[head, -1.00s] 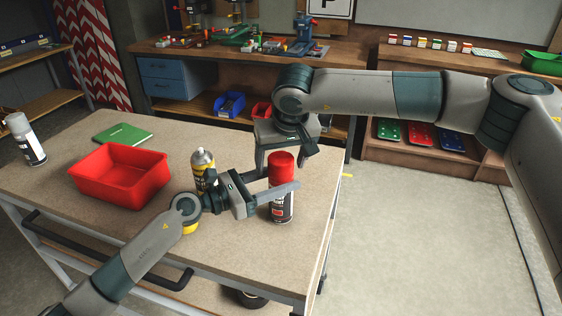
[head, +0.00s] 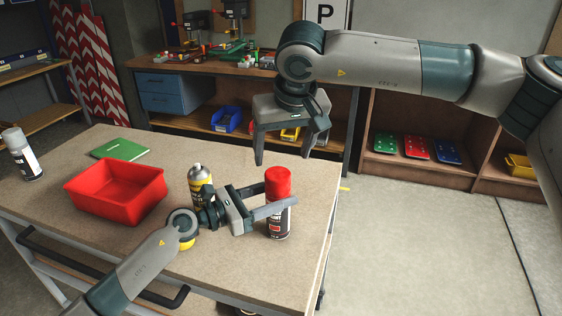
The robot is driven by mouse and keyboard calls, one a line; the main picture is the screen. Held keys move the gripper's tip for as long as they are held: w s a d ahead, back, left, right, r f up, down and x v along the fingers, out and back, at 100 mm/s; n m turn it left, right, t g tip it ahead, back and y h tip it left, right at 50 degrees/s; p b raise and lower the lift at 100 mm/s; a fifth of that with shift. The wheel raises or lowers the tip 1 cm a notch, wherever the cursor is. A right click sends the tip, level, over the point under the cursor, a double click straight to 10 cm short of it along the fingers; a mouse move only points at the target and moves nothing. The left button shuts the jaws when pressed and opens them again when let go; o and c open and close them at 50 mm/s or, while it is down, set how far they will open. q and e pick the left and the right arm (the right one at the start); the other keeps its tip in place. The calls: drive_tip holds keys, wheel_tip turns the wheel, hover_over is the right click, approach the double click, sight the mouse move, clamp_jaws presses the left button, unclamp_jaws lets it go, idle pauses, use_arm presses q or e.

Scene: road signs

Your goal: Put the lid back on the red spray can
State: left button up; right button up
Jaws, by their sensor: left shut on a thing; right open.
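The red spray can (head: 278,222), dark with a red and white label, stands upright near the right edge of the table. The red lid (head: 278,182) sits on its top and looks straight; whether it is fully seated I cannot tell. My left gripper (head: 275,201) is shut on the red spray can from the left, just below the lid. One finger crosses the front of the can and hides part of it. My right gripper (head: 284,153) is open and empty, fingers pointing down, above and behind the lid, apart from it.
A yellow spray can (head: 199,177) stands behind my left wrist. A red bin (head: 115,192), a green book (head: 119,148) and a white-grey spray can (head: 22,155) are on the left of the table (head: 230,265). A workbench (head: 240,73) stands behind. The table's right edge is close to the red can.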

sight(282, 186)
drive_tip(key=shift+s+r, duration=0.2)
drive_tip(key=shift+r, duration=0.3)
use_arm(q)
drive_tip(key=o, duration=1.6)
use_arm(e)
wheel_tip(282, 186, down, 7)
drive_tip(key=b, duration=0.7)
drive_tip(key=shift+r, duration=0.1)
use_arm(q)
drive_tip(key=shift+v, duration=8.7)
drive_tip(key=shift+f, duration=0.1)
use_arm(e)
drive_tip(key=shift+s+d+f, duration=0.1)
drive_tip(key=shift+f, duration=0.1)
